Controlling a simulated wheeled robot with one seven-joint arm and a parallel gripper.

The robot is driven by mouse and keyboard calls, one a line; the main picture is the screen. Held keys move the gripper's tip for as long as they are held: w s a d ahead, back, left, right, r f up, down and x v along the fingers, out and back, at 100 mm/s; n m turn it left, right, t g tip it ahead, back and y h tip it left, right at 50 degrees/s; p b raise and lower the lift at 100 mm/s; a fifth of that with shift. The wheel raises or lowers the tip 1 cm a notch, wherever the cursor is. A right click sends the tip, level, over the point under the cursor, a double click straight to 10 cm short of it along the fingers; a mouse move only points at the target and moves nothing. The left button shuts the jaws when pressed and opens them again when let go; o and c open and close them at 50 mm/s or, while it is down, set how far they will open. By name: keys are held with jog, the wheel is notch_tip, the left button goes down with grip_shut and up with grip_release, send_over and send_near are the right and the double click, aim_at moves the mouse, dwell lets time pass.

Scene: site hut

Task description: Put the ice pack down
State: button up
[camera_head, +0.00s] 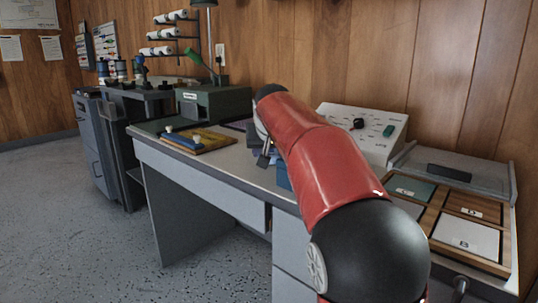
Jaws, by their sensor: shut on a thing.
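My red arm crosses the middle of the view and hides most of my gripper (264,158). A dark finger of it shows at the arm's left edge, over the grey desk (228,172). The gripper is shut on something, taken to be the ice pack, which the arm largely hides. A small blue patch (283,177) shows just below and right of the finger, against the arm. I cannot tell whether it is the ice pack or another thing, nor whether it touches the desk.
A wooden board with a blue item (184,142) lies on the desk's left part. A green-grey machine (214,102) stands behind it. A white control panel (364,130) is behind my arm. A partitioned wooden tray (436,221) is at right. Bare desktop shows left of my gripper.

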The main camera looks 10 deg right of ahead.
jog(key=shift+f, duration=0.15)
jog(key=o, duration=1.1)
